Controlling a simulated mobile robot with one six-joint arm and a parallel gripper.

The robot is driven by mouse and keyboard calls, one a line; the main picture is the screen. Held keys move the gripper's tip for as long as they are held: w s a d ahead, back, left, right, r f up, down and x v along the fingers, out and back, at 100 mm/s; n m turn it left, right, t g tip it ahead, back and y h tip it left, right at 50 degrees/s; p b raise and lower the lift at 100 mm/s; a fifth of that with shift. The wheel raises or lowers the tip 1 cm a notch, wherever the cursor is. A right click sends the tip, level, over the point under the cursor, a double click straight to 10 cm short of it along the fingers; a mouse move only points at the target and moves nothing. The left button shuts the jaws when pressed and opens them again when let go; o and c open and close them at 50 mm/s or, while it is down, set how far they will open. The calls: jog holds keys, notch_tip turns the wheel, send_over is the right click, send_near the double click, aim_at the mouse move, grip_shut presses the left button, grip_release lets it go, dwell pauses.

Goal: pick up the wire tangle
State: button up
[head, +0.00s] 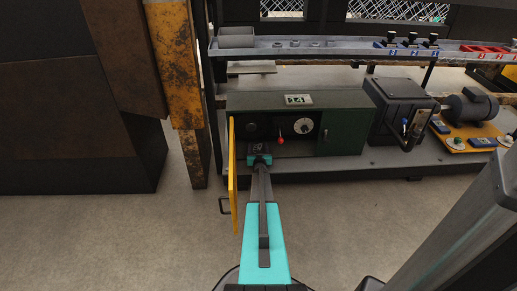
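I cannot make out a wire tangle in the head view. My arm reaches forward, and my gripper (259,150) is at the front of a dark green cabinet (345,115). Its dark fingers are small against the dark opening, so I cannot tell whether they are open or shut, or whether they hold anything. A yellow door (233,175) with a handle stands swung open just left of my gripper. Inside the opening are a white round dial (303,126) and a red knob (280,141). The area behind my gripper is hidden.
A grey shelf (350,50) with small parts runs above the cabinet. A black machine (399,108) and an orange board with a motor (470,130) stand to the right. A rusty yellow post (178,70) stands to the left. The floor in front (370,215) is partly clear.

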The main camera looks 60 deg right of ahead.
jog(key=c, duration=0.8)
jog(key=shift+r, duration=0.1)
jog(key=shift+a+r+p, duration=0.15)
jog(key=shift+r+p, duration=0.2)
jog(key=shift+p, duration=0.1)
notch_tip(320, 180, up, 7)
jog(key=p, duration=0.3)
jog(key=shift+s+a, duration=0.1)
jog(key=shift+s, duration=0.05)
jog(key=f+p+v, duration=0.2)
jog(key=p+v, duration=0.1)
jog(key=v, duration=1.6)
jog(key=shift+a+f, duration=0.25)
jog(key=shift+f, duration=0.6)
jog(key=shift+s, duration=0.1)
jog(key=shift+r, duration=0.1)
